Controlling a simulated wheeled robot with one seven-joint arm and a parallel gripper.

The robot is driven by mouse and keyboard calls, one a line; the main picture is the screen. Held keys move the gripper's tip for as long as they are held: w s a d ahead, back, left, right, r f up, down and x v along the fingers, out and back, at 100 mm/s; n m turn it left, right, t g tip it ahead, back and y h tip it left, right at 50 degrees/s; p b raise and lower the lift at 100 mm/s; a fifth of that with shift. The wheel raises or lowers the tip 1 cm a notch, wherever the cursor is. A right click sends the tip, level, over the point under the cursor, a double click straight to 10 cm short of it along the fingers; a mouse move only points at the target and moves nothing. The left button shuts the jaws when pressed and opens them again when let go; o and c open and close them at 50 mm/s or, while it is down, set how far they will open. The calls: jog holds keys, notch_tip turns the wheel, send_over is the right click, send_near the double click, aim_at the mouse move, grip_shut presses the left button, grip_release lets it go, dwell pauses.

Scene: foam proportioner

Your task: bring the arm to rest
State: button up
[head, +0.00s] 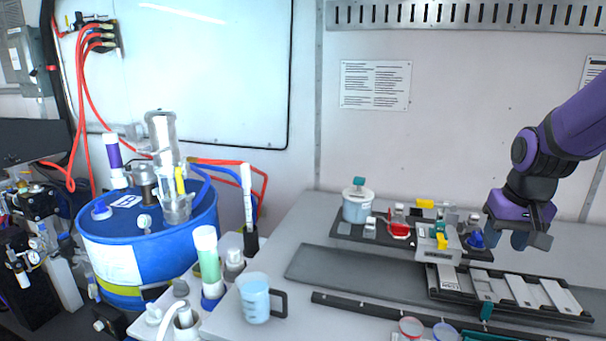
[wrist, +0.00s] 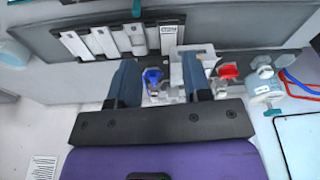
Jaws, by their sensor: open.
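My purple and black arm comes in from the right in the head view. My gripper (head: 507,240) hangs above the right part of the bench, just right of a small tray of fittings. In the wrist view my gripper (wrist: 160,75) has two blue-grey fingers spread apart, with nothing held between them. A blue-capped fitting (wrist: 153,77) shows beyond and between the fingers, and it sits on the tray in the head view (head: 476,240). A red part (wrist: 228,72) lies right of the fingers in the wrist view.
A grey block with a yellow part (head: 440,243) stands on the tray, left of my gripper. A rack of white strips (head: 510,292) lies in front. A clear jar (head: 357,204), a measuring jug (head: 255,298) and a blue drum (head: 150,240) stand further left.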

jog(key=s+a+r+n+t, duration=0.1)
jog(key=s+a+r, duration=0.2)
jog(key=s+r, duration=0.2)
jog(key=s+a+r+n+t, duration=0.1)
jog(key=s+a+r, duration=0.3)
jog(key=s, duration=0.8)
jog(key=shift+s+a+r+t, duration=0.15)
jog(key=shift+a+r+t, duration=0.1)
jog(key=shift+r+t, duration=0.5)
